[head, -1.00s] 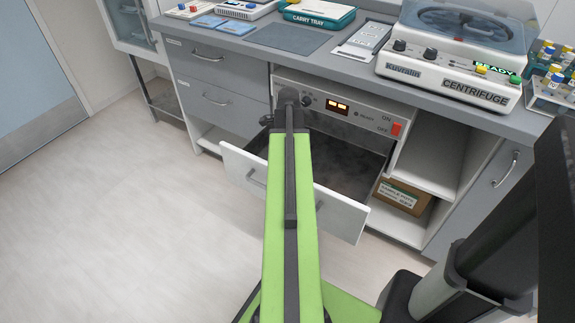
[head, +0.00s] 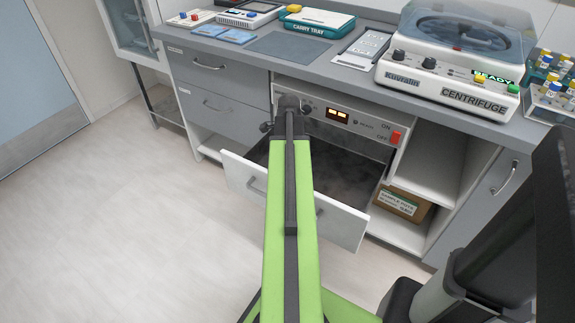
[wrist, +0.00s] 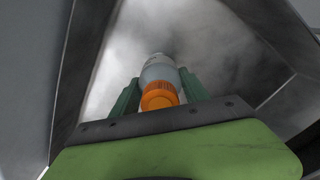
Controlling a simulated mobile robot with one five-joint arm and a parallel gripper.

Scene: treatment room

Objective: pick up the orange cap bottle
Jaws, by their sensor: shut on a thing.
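The orange cap bottle (wrist: 158,75) shows in the wrist view, with a pale body and its orange cap towards the camera. My gripper (wrist: 158,90) is shut on it, with one green finger on each side. Behind the bottle is the grey, hazy inside of the open drawer. I cannot tell whether the bottle touches the drawer floor. In the head view my arm hides the gripper and the bottle.
The open drawer (head: 340,216) stands out below a control panel (head: 345,115) with a red switch. Above is a counter with a centrifuge (head: 450,85), a carry tray (head: 318,22) and a tube rack (head: 550,100). A cardboard box (head: 402,203) sits on the lower shelf. The floor at left is clear.

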